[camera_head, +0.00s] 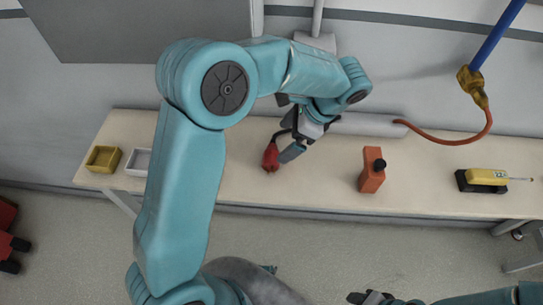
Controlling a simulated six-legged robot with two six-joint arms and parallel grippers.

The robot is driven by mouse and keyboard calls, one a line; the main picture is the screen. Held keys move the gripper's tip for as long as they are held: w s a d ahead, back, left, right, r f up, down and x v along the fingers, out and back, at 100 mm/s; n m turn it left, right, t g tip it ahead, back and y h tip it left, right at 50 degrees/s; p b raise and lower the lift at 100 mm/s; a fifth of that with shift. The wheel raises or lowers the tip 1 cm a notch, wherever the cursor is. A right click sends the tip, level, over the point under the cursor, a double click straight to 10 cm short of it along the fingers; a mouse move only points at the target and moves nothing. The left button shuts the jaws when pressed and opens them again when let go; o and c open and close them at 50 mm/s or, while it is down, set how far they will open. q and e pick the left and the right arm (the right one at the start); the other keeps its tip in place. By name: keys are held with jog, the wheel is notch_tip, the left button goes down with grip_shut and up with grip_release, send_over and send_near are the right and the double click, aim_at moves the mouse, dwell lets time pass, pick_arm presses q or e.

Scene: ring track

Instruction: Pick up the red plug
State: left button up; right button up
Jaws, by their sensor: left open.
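The red plug (270,157) is on the pale bench, left of the bench's middle. My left gripper (281,146) reaches down from above and right, with its jaws open and its fingertips right beside the plug. One finger is on the plug's upper side and the other on its right. I cannot tell whether the fingers touch it. At the bottom edge, dark parts of my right gripper (372,298) show, cut off by the frame; its jaw state is unclear.
A red hose (445,141) hangs behind. The bench between plug and bottle is clear.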

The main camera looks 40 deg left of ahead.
aim_at(272, 152)
pick_arm(q)
jog(key=x, duration=0.8)
jog(key=shift+d, duration=0.1)
jog(key=c, duration=1)
jog(key=shift+r, duration=0.1)
